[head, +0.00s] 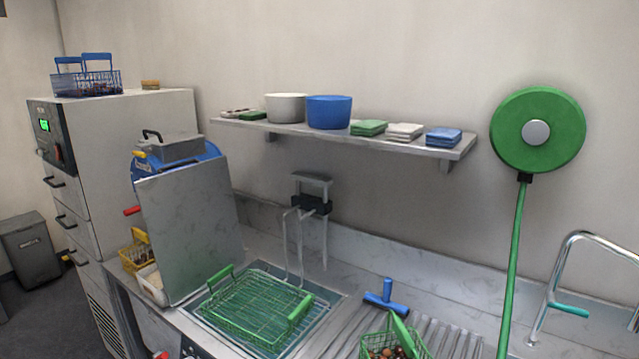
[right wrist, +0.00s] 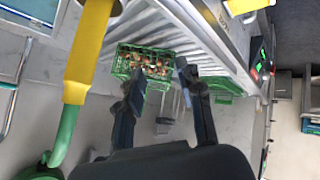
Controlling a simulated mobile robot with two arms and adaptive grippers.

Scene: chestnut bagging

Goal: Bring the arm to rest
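My right gripper (right wrist: 160,76) shows in the right wrist view with its two dark fingers spread apart and nothing visibly held between them. Beyond its fingertips is a green wire basket (right wrist: 124,62) with brown chestnuts in it. In the head view a green basket with chestnuts (head: 392,352) stands at the bottom edge by the ribbed drainboard, partly cut off. No gripper shows in the head view. My left gripper is in neither view.
A blue-handled tool (head: 385,295) lies on the drainboard. A green hose (head: 514,265) hangs from a reel (head: 565,128). A shelf (head: 300,131) holds pots and cloths.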

